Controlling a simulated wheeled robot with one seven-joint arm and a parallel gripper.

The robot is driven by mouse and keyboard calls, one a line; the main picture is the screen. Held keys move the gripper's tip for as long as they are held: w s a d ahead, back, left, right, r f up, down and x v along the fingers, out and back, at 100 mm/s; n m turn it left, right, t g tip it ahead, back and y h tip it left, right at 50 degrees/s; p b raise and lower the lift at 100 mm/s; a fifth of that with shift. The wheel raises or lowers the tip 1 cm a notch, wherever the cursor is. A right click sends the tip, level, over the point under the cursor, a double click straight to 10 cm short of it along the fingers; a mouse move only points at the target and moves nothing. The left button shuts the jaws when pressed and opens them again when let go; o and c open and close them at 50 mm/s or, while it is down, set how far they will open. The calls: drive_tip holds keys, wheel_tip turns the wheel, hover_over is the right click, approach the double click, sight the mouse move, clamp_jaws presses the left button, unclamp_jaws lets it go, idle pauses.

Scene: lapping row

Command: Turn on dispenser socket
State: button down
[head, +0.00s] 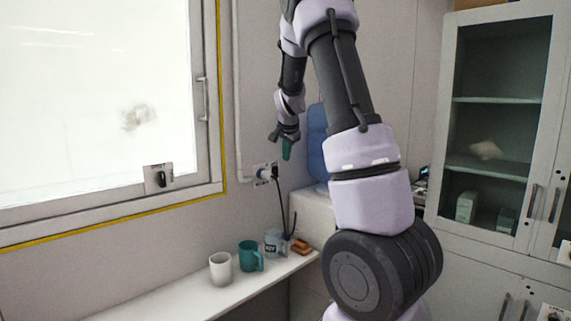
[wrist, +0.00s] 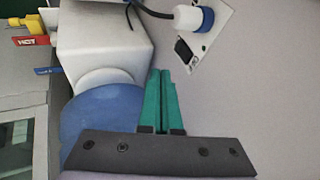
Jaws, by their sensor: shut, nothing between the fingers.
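The dispenser socket (head: 260,174) is a pale plate on the wall, with a plug and dark cable in it. In the wrist view the plate (wrist: 219,17) shows tilted at the top, with a white and blue plug (wrist: 194,19) and a dark rocker switch (wrist: 183,51) beside it. I cannot tell the switch's position. My gripper (head: 286,157) has teal fingers shut together with nothing between them. In the head view it hangs just above and right of the socket. In the wrist view its fingertips (wrist: 161,71) point toward the switch, apart from it.
The dispenser has a white body (head: 312,209) and blue bottle (head: 316,140); its red HOT tag (wrist: 31,41) shows in the wrist view. A white cup (head: 220,269), teal mug (head: 248,257) and clear jug (head: 273,243) stand on the shelf (head: 190,297). A window switch (head: 158,179) is left.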

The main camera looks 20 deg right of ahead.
sight(276, 172)
drive_tip(key=shift+s+a+r, duration=0.15)
drive_tip(key=shift+s+r, duration=0.25)
drive_tip(key=shift+r, duration=0.2)
drive_tip(key=shift+s+f, duration=0.15)
drive_tip(key=shift+f, duration=0.6)
drive_tip(key=shift+f, duration=0.1)
drive_tip(key=shift+w+d+f, duration=0.2)
drive_tip(key=shift+w+f, duration=1.95)
drive_tip(key=shift+w, duration=0.2)
drive_tip(key=shift+w+d+f, duration=0.15)
drive_tip(key=shift+w+f, duration=1.95)
drive_tip(key=shift+w, duration=0.2)
